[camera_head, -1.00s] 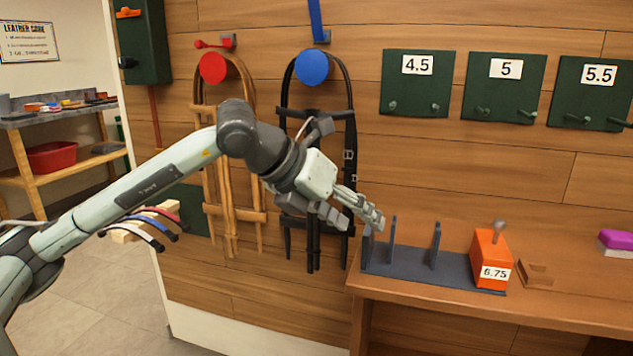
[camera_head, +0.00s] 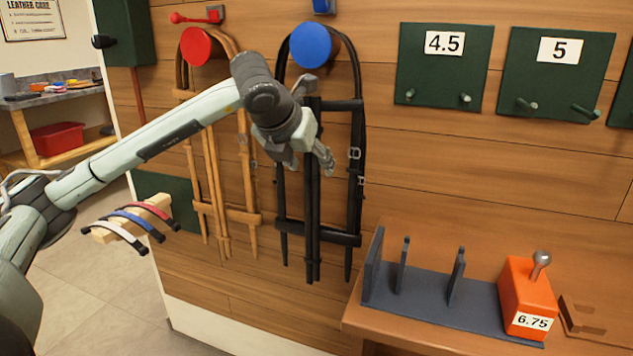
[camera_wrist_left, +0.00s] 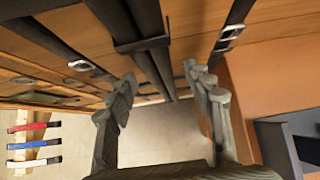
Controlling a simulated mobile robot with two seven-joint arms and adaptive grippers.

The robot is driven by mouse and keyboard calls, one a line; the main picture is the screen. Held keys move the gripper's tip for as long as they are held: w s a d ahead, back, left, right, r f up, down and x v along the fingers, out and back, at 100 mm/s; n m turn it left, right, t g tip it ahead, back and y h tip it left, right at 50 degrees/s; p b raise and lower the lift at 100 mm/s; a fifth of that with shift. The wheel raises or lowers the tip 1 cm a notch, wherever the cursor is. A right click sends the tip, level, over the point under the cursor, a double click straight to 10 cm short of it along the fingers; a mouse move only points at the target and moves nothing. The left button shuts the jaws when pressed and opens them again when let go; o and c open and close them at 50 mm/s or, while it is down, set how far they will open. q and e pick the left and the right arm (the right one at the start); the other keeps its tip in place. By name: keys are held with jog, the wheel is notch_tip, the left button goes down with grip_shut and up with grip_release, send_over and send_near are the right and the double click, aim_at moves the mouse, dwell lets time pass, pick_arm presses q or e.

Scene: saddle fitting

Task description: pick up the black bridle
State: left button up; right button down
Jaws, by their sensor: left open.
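The black bridle (camera_head: 357,150) hangs on the wall from a round blue holder (camera_head: 311,44). Its straps run down to a lower cross strap and loose ends. My left gripper (camera_head: 322,158) is in front of the bridle's middle straps, a little below the upper cross strap. In the left wrist view the gripper (camera_wrist_left: 165,92) is open, with its two fingers apart. Black straps (camera_wrist_left: 150,45) with a cross band show beyond and between the fingers. I cannot tell whether the fingers touch any strap. My right gripper is not in view.
A brown bridle (camera_head: 245,190) hangs from a red holder (camera_head: 197,46), close to the left. A wooden bench at the lower right carries a grey rack (camera_head: 430,300) and an orange 6.75 block (camera_head: 527,290). Green numbered boards (camera_head: 443,85) are on the wall.

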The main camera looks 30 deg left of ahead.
aim_at(311, 164)
pick_arm(q)
jog(key=x, duration=0.3)
jog(key=shift+w+a+f, duration=0.1)
jog(key=shift+w, duration=0.15)
jog(key=shift+c, duration=0.2)
grip_shut()
